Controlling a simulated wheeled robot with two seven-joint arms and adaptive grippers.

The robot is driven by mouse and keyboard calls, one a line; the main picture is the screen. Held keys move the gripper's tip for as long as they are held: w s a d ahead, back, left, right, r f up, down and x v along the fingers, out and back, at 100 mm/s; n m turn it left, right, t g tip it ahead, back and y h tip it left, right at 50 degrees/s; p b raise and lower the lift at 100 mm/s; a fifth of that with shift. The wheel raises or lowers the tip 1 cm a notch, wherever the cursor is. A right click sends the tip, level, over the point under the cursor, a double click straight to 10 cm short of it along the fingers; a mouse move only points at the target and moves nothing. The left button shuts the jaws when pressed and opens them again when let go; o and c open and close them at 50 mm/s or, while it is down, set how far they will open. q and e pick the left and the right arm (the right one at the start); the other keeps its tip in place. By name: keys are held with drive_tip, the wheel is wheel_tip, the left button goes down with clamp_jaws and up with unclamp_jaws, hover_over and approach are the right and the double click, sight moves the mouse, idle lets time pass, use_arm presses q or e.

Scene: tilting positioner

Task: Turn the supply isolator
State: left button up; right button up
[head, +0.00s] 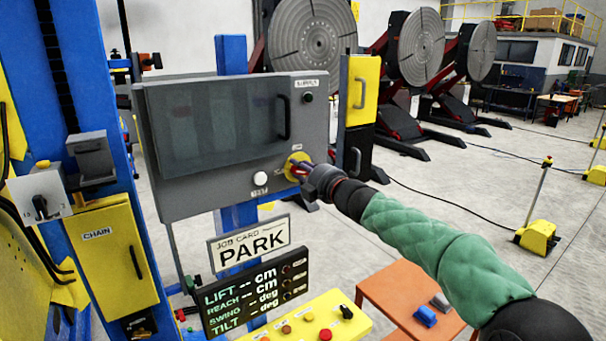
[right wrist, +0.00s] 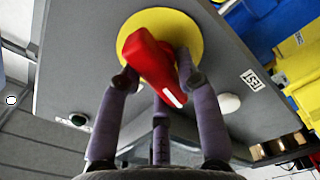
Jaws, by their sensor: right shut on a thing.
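The supply isolator is a red handle (right wrist: 155,65) on a round yellow plate (right wrist: 195,25), on the front of a grey cabinet (head: 180,200). In the head view the yellow plate (head: 291,166) is at the cabinet's lower right, and the handle is mostly hidden by my gripper. My right gripper (right wrist: 155,75) is shut on the red handle, with its purple fingers at the handle's two sides. In the head view the right gripper (head: 303,171) reaches in from the right. The handle's white mark shows at its near end. My left gripper is not in view.
A white knob (head: 260,179) sits left of the isolator. A small dark button (head: 308,97) is at the cabinet's upper right. A yellow panel (head: 320,318) with knobs and an orange table (head: 405,305) stand below. A yellow and black post (head: 358,105) stands right of the cabinet.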

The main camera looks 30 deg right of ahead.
drive_tip(key=shift+n+b, duration=0.65)
drive_tip(key=shift+n, duration=1.25)
drive_tip(key=o, duration=1.1)
drive_tip(key=s, duration=1.2)
drive_tip(key=shift+d, duration=0.4)
drive_tip(key=shift+f, duration=0.1)
